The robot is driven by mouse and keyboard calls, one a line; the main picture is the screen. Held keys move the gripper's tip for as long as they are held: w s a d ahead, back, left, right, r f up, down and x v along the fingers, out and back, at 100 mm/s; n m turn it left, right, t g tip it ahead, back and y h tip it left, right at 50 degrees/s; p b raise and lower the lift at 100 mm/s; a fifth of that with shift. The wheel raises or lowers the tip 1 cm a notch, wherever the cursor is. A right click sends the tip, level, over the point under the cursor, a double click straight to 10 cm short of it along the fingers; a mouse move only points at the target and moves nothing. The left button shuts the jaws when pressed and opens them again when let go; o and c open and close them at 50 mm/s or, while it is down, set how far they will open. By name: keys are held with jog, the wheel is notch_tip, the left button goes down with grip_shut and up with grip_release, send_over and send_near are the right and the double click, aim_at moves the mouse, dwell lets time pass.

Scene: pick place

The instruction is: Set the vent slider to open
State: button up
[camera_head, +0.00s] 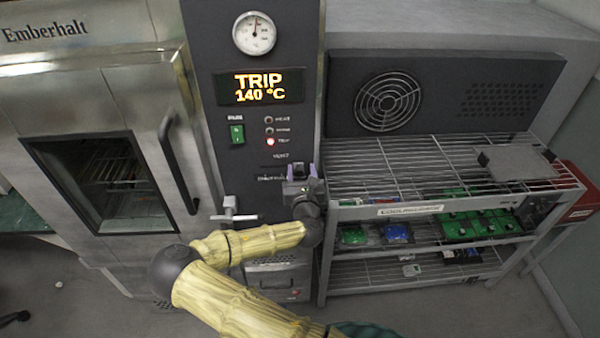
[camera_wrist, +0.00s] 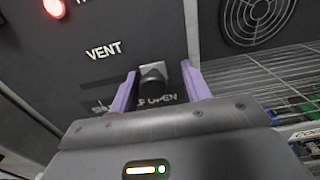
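The vent slider (camera_wrist: 152,76) is a dark knob on a light square base on the oven's dark control panel (camera_wrist: 70,60), below the VENT label (camera_wrist: 103,51). The word OPEN shows just under the knob, and a label at its left is mostly hidden. My gripper (camera_wrist: 158,70) is open, with one purple finger at each side of the knob. I see a gap beside the knob and cannot tell any contact. In the head view my gripper (camera_head: 302,172) is at the panel's lower right and hides the slider.
The panel carries a gauge (camera_head: 255,33), a display (camera_head: 260,86) reading TRIP 140 °C, a green switch (camera_head: 237,133) and a lit red lamp (camera_head: 270,142). The oven door handle (camera_head: 178,165) stands out at left. A wire rack (camera_head: 400,165) stands close at right.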

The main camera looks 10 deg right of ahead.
jog(key=shift+a, duration=0.2)
jog(key=shift+s+f, duration=0.15)
jog(key=shift+s, duration=0.3)
jog(key=s+a+p, duration=0.1)
jog(key=s+p, duration=0.6)
jog(key=s, duration=0.9)
jog(key=shift+s, duration=0.25)
jog(key=shift+a, duration=0.1)
